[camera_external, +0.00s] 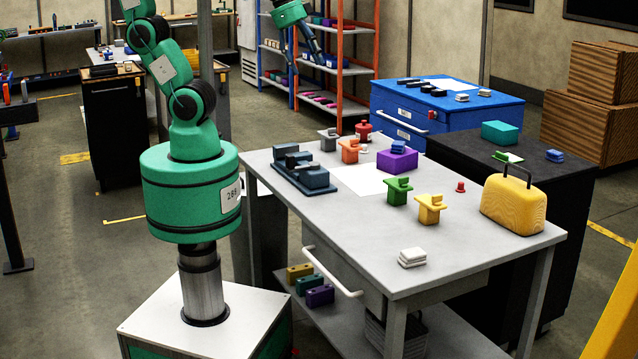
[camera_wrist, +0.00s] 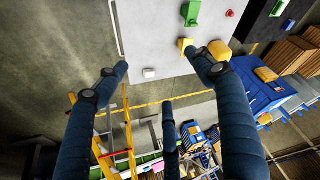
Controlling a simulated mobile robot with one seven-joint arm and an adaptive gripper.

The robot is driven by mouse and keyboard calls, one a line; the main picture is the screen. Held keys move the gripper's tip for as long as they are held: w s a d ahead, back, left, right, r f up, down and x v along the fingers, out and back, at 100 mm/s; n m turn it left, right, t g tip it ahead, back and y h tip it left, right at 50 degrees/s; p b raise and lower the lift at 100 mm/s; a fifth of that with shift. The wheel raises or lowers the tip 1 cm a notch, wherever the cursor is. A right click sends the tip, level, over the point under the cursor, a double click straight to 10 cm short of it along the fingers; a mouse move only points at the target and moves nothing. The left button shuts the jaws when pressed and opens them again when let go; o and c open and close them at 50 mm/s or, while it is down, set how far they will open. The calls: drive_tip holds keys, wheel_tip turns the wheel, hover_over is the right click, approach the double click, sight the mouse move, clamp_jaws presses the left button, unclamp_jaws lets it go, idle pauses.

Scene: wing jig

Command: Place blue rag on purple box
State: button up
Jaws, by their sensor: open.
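The purple box (camera_external: 397,162) sits on the grey table (camera_external: 460,245), near its back edge. A small folded blue rag (camera_external: 398,147) lies on top of it. Another small blue folded piece (camera_external: 555,156) lies on the black cabinet at the right. My gripper (camera_external: 312,52) is raised high above and behind the table in the external view, well apart from the box. Its fingers are spread and empty in the wrist view (camera_wrist: 163,72). The purple box and the rag on it do not show in the wrist view.
The table also holds a white sheet (camera_external: 358,180), a dark blue fixture (camera_external: 302,170), green (camera_external: 398,191) and yellow (camera_external: 430,208) blocks, a white folded rag (camera_external: 412,257) and a yellow case (camera_external: 514,204). The table's front middle is clear.

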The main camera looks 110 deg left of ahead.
drive_tip(key=s+d, duration=0.5)
drive_tip(key=s, duration=0.4)
drive_tip(key=shift+f+t, duration=0.3)
idle(0.8)
